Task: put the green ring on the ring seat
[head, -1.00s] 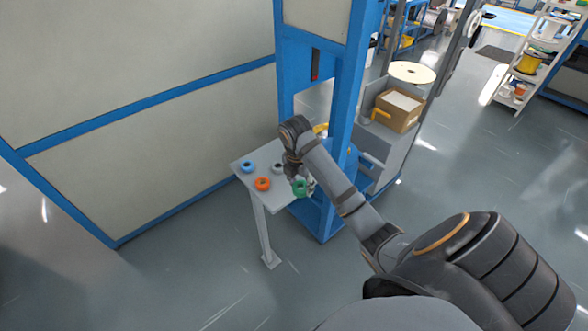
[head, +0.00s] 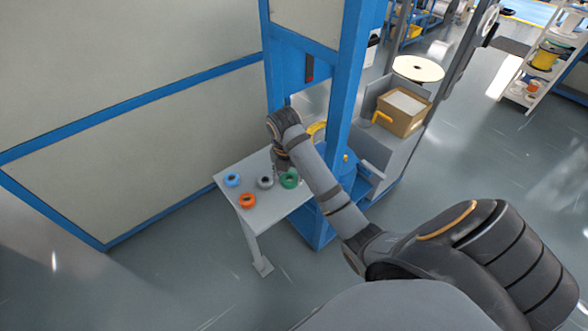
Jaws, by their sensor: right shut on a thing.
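The green ring (head: 289,181) shows at the right part of the small white table in the head view. My right gripper (head: 285,171) is shut on the green ring, with its fingers pointing down and partly hidden by my arm. The ring appears a little above the table top, but the exact gap is hard to tell. I cannot make out the ring seat for certain. My left gripper is not in view.
A blue post (head: 345,90) and a cardboard box (head: 402,112) stand to the right. A panelled wall (head: 130,60) is behind.

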